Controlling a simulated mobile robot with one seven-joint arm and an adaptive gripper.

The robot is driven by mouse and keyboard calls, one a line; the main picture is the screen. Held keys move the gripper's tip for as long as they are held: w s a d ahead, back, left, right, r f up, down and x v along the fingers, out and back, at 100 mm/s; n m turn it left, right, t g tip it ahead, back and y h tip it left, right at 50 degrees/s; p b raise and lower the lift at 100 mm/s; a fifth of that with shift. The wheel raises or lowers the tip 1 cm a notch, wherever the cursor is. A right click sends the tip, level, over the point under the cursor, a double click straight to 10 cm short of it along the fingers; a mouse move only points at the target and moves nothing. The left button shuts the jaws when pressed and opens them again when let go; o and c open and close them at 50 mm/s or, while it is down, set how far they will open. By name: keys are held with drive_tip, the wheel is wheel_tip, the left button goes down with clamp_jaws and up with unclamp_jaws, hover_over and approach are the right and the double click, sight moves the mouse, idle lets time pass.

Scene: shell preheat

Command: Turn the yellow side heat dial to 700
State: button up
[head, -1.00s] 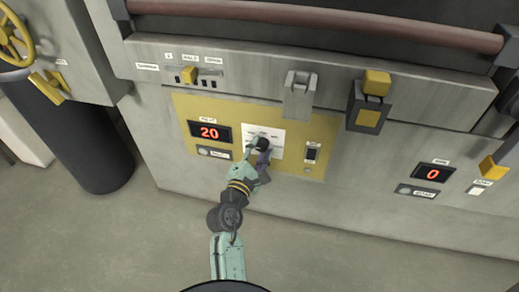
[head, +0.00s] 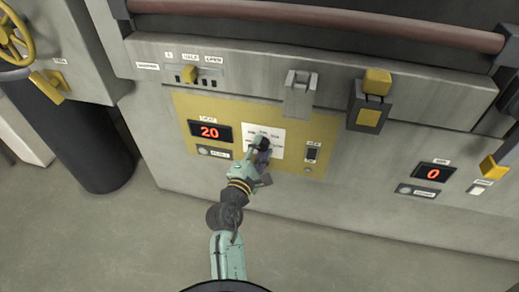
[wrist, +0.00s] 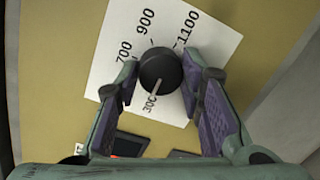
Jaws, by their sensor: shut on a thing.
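The black round heat dial (wrist: 160,70) sits on a white scale card (wrist: 112,75) marked 300, 700, 900 and 1100. Its pale pointer line points toward the 300 mark. My gripper (wrist: 162,76) has one finger on each side of the dial and is shut on it. In the head view my gripper (head: 263,156) is at the card on the yellow panel (head: 292,165) and hides part of the scale. The red display (head: 209,131) left of the card reads 20.
A small button (head: 204,151) is under the display, and a dark switch (head: 311,153) is right of the card. A grey bracket (head: 298,90) and a yellow-topped latch (head: 375,83) stick out above. Another display (head: 433,173) at right reads 0.

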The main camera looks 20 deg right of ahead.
sight(264, 117)
drive_tip(key=m, duration=0.4)
drive_tip(key=shift+r+y, duration=0.1)
drive_tip(key=shift+y, duration=0.2)
drive_tip(key=m+b, duration=0.1)
drive_tip(key=m, duration=0.3)
drive_tip(key=shift+d+y, duration=0.1)
drive_tip(key=shift+y, duration=0.2)
drive_tip(key=m+b, duration=0.1)
drive_tip(key=m, duration=0.3)
drive_tip(key=shift+y+b, duration=0.3)
drive_tip(key=shift+d+m+t+y+b, duration=0.1)
drive_tip(key=shift+m+t+y+b, duration=0.2)
drive_tip(key=shift+m, duration=0.75)
drive_tip(key=shift+m+y+b, duration=0.1)
drive_tip(key=shift+m+b, duration=0.25)
drive_tip(key=shift+m, duration=0.7)
drive_tip(key=o, duration=1.2)
drive_tip(key=shift+c, duration=0.2)
wheel_tip(264, 117, up, 10)
